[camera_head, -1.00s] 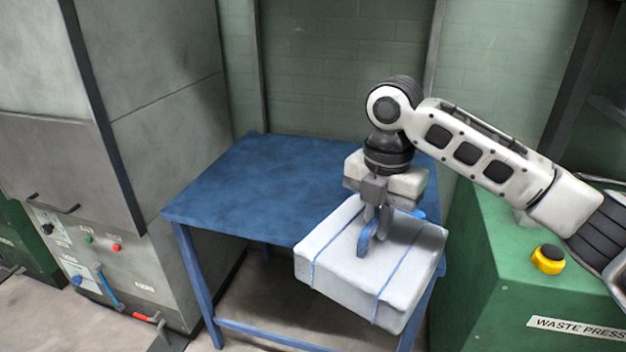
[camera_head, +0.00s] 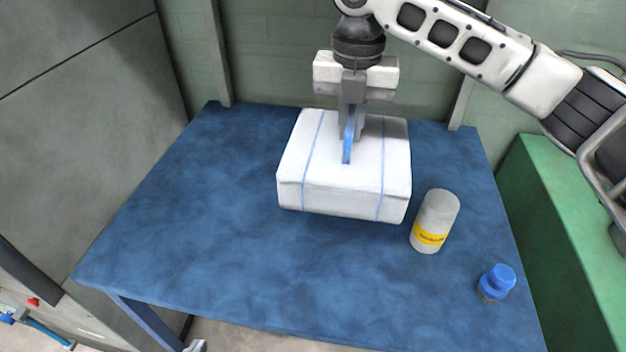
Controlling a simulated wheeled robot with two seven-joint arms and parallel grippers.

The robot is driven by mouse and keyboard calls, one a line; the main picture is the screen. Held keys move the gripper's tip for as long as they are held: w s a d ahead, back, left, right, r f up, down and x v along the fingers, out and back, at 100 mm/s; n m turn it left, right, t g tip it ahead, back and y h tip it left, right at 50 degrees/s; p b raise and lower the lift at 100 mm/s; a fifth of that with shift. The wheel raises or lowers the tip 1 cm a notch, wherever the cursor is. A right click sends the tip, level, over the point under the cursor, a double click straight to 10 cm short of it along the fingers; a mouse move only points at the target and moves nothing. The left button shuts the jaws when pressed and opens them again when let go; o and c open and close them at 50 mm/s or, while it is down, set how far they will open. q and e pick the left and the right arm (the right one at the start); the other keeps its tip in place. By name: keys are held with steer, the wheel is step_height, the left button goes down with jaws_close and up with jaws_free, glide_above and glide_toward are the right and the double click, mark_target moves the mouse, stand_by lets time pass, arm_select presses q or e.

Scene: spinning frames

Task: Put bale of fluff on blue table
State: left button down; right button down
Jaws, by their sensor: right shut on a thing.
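The bale of fluff (camera_head: 300,185) is a white block with two thin blue straps. It appears over the back middle of the blue table (camera_head: 190,230). I cannot tell whether its underside touches the tabletop or hangs just above it. My right gripper (camera_head: 348,150) comes down from above and is shut on the bale at its top. My left gripper is not in view.
A white canister with a yellow label (camera_head: 435,220) stands right of the bale. A small blue-topped item (camera_head: 495,283) is near the table's right edge. The table's left and front are clear. A grey machine (camera_head: 80,110) stands left, a green one (camera_head: 565,240) right.

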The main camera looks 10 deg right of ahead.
steer(key=f, duration=0.4)
steer(key=shift+s+f, duration=0.2)
steer(key=shift+f, duration=0.05)
step_height(320, 180, down, 5)
steer(key=shift+w+f, duration=0.1)
arm_select(q)
steer(key=shift+s+d, duration=0.1)
steer(key=shift+s, duration=0.2)
arm_select(e)
steer(key=c, duration=1.5)
jaws_free()
steer(key=shift+f, duration=0.1)
steer(key=shift+c, duration=0.2)
arm_select(q)
steer(key=shift+f, duration=0.1)
arm_select(e)
step_height(320, 180, up, 12)
steer(key=shift+r, duration=0.15)
